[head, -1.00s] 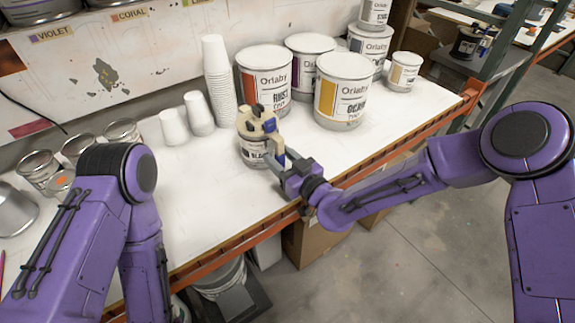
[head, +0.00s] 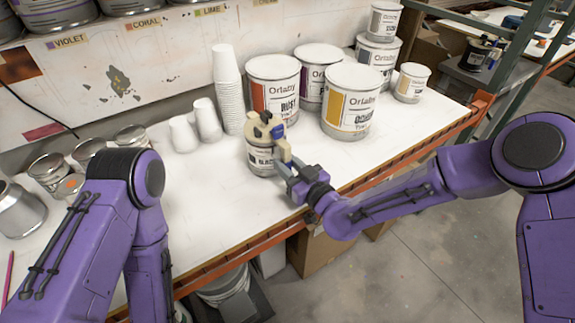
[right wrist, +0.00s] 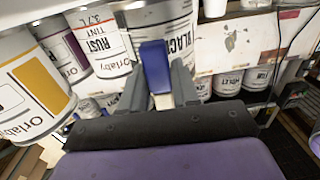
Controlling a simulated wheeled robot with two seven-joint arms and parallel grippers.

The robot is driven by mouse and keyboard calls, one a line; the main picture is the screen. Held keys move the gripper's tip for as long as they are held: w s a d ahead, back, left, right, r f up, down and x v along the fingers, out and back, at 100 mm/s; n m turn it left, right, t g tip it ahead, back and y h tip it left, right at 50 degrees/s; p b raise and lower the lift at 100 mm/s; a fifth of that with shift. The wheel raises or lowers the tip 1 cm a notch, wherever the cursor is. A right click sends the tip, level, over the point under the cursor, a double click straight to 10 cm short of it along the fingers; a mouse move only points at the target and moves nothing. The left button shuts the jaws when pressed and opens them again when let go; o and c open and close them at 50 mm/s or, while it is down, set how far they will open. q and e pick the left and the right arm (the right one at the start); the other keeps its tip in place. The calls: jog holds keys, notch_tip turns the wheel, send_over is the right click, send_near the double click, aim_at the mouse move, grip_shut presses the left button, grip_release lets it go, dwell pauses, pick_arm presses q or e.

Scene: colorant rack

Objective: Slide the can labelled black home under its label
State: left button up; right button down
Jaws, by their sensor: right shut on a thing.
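The can labelled black (head: 261,158) stands upright on the white bench in the head view, in front of the rust can. Shelf labels for violet (head: 70,42), coral (head: 146,22) and lime (head: 210,10) show at the upper left; no black label is readable. My left arm is at the lower left, its gripper out of view.
Cans for rust (head: 273,88) and ochre (head: 349,100) stand close behind and right of the black can. A tall cup stack (head: 229,90) and shorter stacks (head: 208,120) stand to its left. Open tins (head: 48,170) are at the far left. The bench front is clear.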

aim_at(288, 157)
jog(key=shift+r, duration=0.15)
jog(key=shift+r+p, duration=0.95)
jog(key=shift+r, duration=0.6)
jog(key=shift+a+f, duration=0.1)
